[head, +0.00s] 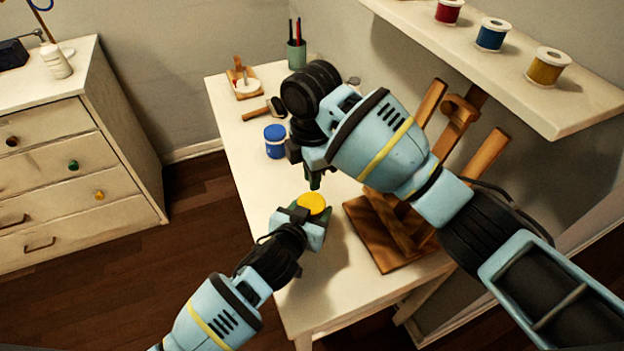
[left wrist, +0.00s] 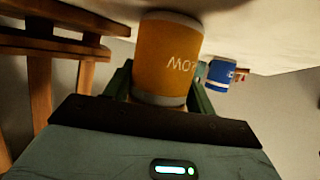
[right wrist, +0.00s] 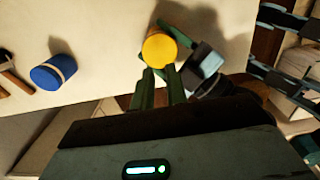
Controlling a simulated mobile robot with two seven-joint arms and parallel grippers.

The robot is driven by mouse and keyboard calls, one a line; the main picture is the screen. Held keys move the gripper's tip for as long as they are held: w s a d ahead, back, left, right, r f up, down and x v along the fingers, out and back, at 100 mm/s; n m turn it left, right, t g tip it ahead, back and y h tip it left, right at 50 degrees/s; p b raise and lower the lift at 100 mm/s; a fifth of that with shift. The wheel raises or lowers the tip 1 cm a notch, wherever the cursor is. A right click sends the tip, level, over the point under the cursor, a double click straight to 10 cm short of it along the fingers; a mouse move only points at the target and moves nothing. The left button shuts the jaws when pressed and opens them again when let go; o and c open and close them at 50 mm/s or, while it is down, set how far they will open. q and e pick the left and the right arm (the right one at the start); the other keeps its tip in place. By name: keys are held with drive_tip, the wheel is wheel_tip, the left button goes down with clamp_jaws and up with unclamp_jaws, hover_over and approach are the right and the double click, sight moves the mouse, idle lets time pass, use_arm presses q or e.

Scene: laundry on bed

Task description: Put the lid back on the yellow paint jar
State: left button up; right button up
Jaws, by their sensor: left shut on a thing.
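The yellow paint jar (head: 312,203) stands on the white table. In the left wrist view its orange-yellow side (left wrist: 168,55) with lettering shows between the green fingers. My left gripper (head: 300,217) is shut on this jar. From above, its top is a plain yellow disc, which shows in the right wrist view (right wrist: 159,49); I cannot tell whether this is a lid or paint. My right gripper (head: 314,184) points down just above and behind the jar. Its fingers are close together with a narrow gap (right wrist: 162,82), and I cannot make out anything between them. I see no separate yellow lid.
A blue jar (head: 275,141) stands behind, to the left. Further back are a brush or hammer-like tool (head: 262,110), a wooden holder (head: 243,82) and a pen cup (head: 297,55). A wooden easel (head: 390,230) stands right; a shelf with spools (head: 548,68) overhangs.

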sight(311, 203)
drive_tip(key=o, duration=0.7)
drive_tip(key=shift+n, duration=0.4)
drive_tip(key=o, duration=0.5)
drive_tip(key=n, duration=0.2)
drive_tip(key=shift+r+n, duration=0.1)
drive_tip(key=shift+n, duration=0.2)
drive_tip(key=shift+o, duration=0.4)
drive_tip(key=n, duration=0.5)
drive_tip(key=shift+r+n, duration=0.2)
drive_tip(key=shift+n, duration=0.1)
drive_tip(key=shift+f, duration=0.1)
drive_tip(key=shift+f, duration=3.9)
